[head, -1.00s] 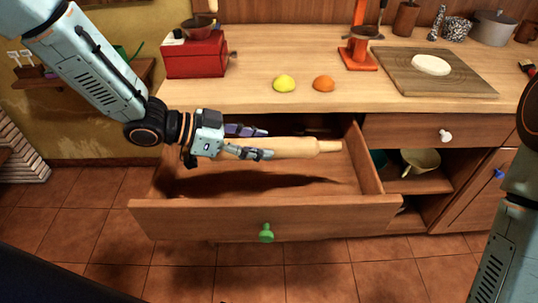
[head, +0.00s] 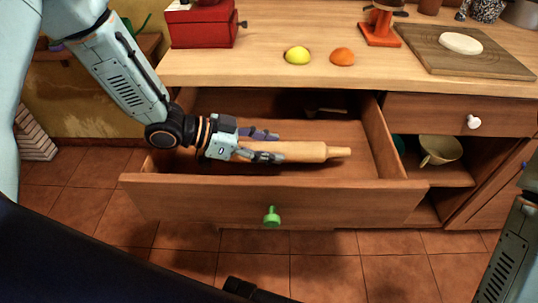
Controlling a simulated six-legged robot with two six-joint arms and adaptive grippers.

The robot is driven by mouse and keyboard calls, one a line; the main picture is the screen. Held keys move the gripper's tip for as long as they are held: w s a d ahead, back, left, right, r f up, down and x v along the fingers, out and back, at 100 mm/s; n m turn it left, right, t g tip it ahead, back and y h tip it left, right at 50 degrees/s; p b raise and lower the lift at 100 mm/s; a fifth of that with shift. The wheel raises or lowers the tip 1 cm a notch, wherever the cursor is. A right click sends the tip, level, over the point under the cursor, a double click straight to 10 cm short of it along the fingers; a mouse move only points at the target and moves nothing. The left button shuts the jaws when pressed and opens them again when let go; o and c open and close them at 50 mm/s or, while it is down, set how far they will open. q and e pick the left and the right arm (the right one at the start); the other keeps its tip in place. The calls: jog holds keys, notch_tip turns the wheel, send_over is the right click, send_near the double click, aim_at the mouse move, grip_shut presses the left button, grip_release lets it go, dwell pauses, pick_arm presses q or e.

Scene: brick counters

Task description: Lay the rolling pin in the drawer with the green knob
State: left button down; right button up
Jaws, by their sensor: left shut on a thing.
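The drawer with the green knob (head: 272,216) is pulled open below the counter; its front panel (head: 190,199) faces me. The light wooden rolling pin (head: 300,151) lies level inside the drawer's outline, its free handle pointing right. My left gripper (head: 262,146) is shut on the pin near its left part, and its fingers hide some of it. I cannot tell for sure whether the pin touches the drawer floor. My right arm shows at the lower right edge, but its gripper is out of view.
On the counter (head: 270,40) are a red box (head: 202,27), a yellow lemon (head: 297,55), an orange (head: 342,56), an orange stand (head: 380,28) and a cutting board (head: 450,50) with a white round piece. Right of the drawer are a closed white-knobbed drawer (head: 440,112) and a shelf with a bowl (head: 440,151).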

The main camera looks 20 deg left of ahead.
pick_arm(q)
jog(key=f, duration=0.2)
jog(key=f+b, duration=0.1)
jog(key=shift+w+a, duration=0.25)
jog(key=shift+w+a+f, duration=0.1)
jog(key=shift+w+f, duration=0.1)
jog(key=shift+f, duration=0.05)
jog(key=c, duration=1.1)
grip_release()
jog(key=shift+s+r, duration=0.15)
jog(key=shift+s, duration=0.1)
jog(key=shift+o, duration=0.9)
jog(key=shift+s+d+r, duration=0.1)
jog(key=shift+d, duration=0.15)
jog(key=shift+o, duration=1.4)
jog(key=shift+w+a, duration=0.15)
jog(key=shift+w, duration=0.1)
jog(key=shift+s, duration=0.1)
